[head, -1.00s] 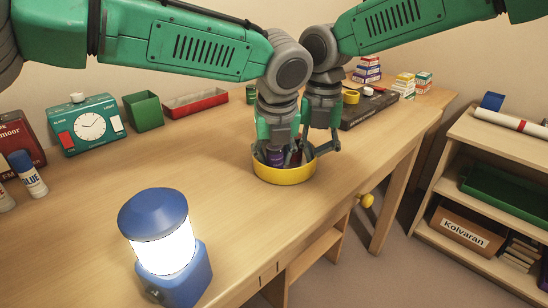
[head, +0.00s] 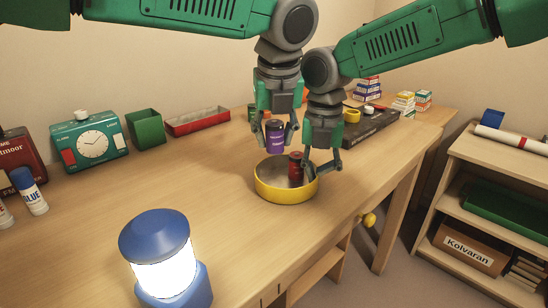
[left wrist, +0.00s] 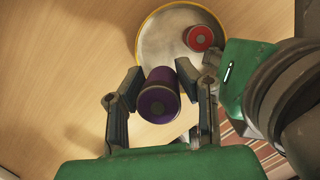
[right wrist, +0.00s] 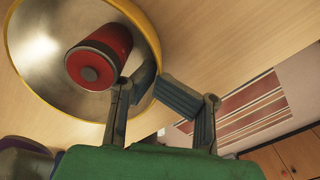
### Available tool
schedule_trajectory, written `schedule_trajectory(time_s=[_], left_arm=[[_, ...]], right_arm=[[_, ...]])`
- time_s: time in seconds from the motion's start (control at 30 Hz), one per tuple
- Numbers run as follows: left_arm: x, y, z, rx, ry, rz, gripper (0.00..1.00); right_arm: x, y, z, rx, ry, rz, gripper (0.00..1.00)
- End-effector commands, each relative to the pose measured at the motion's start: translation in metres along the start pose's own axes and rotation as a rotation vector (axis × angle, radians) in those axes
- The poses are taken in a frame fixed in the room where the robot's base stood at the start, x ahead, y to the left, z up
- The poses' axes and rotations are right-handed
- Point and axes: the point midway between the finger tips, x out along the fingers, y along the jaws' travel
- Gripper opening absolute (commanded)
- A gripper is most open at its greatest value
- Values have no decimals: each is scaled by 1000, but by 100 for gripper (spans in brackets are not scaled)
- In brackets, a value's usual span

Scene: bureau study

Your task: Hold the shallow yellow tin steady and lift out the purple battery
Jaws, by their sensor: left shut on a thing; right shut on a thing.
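The shallow yellow tin (head: 272,192) stands on the desk. A red battery (head: 295,168) stands inside it, also seen in the right wrist view (right wrist: 100,55). My left gripper (head: 276,128) is shut on the purple battery (head: 275,140) and holds it clear above the tin's far left side. In the left wrist view the purple battery (left wrist: 158,98) sits between both fingers, with the tin (left wrist: 150,35) beyond. My right gripper (head: 321,168) is shut on the tin's right rim; in the right wrist view its fingers (right wrist: 153,82) straddle the yellow wall.
A lit blue lantern (head: 165,245) stands at the front left. A teal clock (head: 92,140), green cup (head: 146,128) and red tray (head: 197,120) line the back. A dark flat box (head: 370,128) lies beyond my right gripper. The desk left of the tin is clear.

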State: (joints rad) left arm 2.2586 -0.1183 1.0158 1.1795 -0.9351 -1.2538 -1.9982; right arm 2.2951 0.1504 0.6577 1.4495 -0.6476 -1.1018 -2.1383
Motion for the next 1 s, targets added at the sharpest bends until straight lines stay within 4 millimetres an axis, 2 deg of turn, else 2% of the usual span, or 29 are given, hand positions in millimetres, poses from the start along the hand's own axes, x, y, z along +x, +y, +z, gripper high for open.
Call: schedule_trajectory(time_s=[0.1,0.37,0.4,0.47,0.5,0.83,1.0], left_arm=[[-9,0,2,0,-1,-1,0],[-10,-1,2,1,0,-2,0],[-10,-1,2,1,-1,-2,0],[-10,-1,2,1,-1,-2,0],[-10,-1,2,1,-1,-2,0],[-10,-1,2,1,-1,-3,0],[-10,0,2,1,-1,-3,0]], right_arm=[[1,0,0,-1,1,-3,0],[1,0,-1,-1,2,-3,0],[1,0,-1,-1,2,-3,22],[1,0,-1,-1,2,-2,43],[1,0,-1,-1,1,-2,45],[-2,0,0,-1,-1,0,45],[-24,0,0,0,-3,1,45]])
